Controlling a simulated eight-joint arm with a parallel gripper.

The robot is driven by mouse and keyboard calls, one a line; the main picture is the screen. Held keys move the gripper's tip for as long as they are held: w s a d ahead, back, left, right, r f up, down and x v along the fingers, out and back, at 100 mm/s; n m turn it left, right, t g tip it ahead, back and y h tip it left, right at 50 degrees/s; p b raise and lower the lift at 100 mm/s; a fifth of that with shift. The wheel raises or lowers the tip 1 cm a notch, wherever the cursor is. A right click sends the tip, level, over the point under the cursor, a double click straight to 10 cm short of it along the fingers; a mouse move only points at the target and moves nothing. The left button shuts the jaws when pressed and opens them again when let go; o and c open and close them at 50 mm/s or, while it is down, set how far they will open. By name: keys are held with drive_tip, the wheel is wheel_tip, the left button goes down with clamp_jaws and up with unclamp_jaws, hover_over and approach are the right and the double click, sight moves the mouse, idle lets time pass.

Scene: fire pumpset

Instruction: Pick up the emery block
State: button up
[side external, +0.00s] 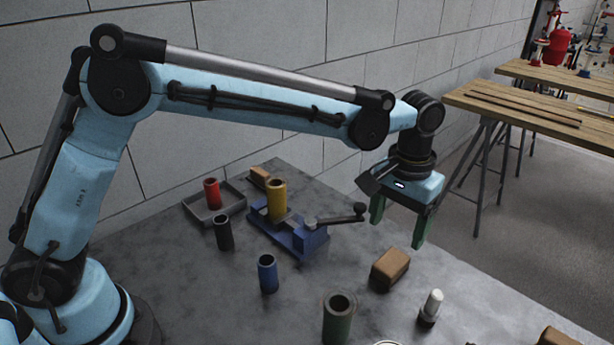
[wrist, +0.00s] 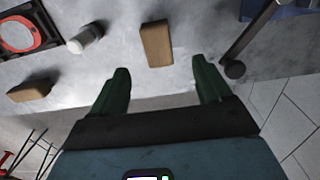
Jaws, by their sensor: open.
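A brown block (side external: 390,267), which looks like the emery block, lies on the grey table in front of the blue vise. Similar brown blocks lie behind the vise (side external: 260,177) and at the lower right edge (side external: 556,338), so I cannot be sure which is the emery block. My gripper (side external: 397,233) is open and empty, above the table's far right edge, higher than the near block and behind it. In the wrist view, this block (wrist: 156,43) shows just beyond and between the open green fingers (wrist: 160,70), not touching them.
The blue vise (side external: 297,238) has a handle with a black knob (side external: 358,208) close to my gripper's left. A white-capped bottle (side external: 432,306) stands right of the near block. Green (side external: 337,322), blue (side external: 268,273) and black (side external: 223,233) tubes stand to the left.

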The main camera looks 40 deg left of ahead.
sight(392, 261)
wheel_tip(392, 261, down, 5)
drive_tip(key=shift+r, duration=0.2)
drive_tip(key=shift+w+d+f, duration=0.1)
drive_tip(key=shift+f, duration=1.25)
drive_tip(key=shift+d+f, duration=0.1)
drive_tip(key=shift+f, duration=1.25)
drive_tip(key=c, duration=1.2)
drive_tip(key=shift+r, duration=0.1)
